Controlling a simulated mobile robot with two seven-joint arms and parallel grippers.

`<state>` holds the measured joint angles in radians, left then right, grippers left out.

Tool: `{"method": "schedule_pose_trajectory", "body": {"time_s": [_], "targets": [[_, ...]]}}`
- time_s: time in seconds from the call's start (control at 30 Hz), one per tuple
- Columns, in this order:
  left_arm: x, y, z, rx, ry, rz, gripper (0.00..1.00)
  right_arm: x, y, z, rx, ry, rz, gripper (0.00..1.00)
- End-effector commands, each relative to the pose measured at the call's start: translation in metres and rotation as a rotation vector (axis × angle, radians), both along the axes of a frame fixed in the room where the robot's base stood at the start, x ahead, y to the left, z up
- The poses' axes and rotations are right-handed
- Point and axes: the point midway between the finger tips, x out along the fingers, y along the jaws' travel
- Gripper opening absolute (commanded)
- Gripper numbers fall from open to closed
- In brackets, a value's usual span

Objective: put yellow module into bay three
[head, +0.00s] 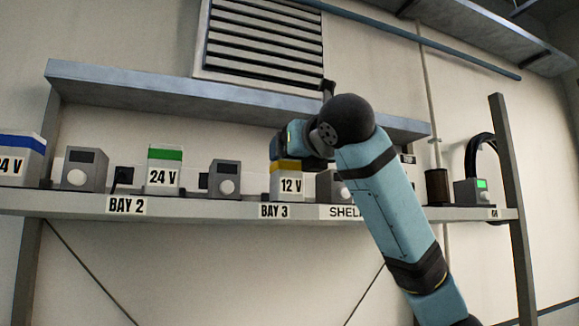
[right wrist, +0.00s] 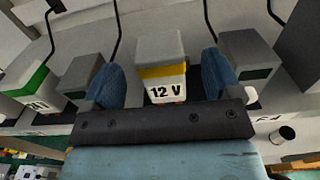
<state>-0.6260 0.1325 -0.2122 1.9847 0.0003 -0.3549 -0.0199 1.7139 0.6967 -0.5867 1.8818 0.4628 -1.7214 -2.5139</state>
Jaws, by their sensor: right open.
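The yellow module (head: 287,182) is a white block with a yellow band and "12 V" on its front. It stands upright on the shelf above the BAY 3 label (head: 274,211). In the right wrist view, the module (right wrist: 162,72) shows between the two blue fingers of my open right gripper (right wrist: 160,66), with a gap on either side. My left gripper is out of view.
A green 24 V module (head: 164,170) stands above the BAY 2 label (head: 126,205), and a blue module (head: 20,158) at the far left. Grey boxes with dials (head: 225,177) flank the modules. An upper shelf (head: 150,90) runs overhead. A dark cylinder (head: 437,187) stands at right.

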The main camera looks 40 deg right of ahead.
Motion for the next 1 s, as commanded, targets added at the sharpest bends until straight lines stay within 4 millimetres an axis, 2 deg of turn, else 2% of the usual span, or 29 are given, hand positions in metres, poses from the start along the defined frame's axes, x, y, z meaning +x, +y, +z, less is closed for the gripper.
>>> {"method": "schedule_pose_trajectory", "body": {"time_s": [0.03, 0.1, 0.33, 0.5, 1.0], "targets": [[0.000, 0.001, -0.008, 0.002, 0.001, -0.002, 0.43, -0.012, 0.003, -0.003, 0.000, -0.005, -0.001, 0.84], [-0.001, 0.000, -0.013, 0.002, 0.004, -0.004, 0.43, -0.026, 0.006, -0.003, -0.001, -0.004, 0.001, 0.84], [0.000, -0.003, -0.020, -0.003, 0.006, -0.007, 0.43, -0.056, 0.013, -0.001, 0.001, -0.002, 0.000, 0.84], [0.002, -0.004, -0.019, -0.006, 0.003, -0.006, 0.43, -0.062, 0.015, 0.000, 0.001, 0.000, -0.001, 0.84], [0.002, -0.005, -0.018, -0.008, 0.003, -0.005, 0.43, -0.062, 0.015, 0.000, 0.001, 0.000, 0.000, 0.84]]}}
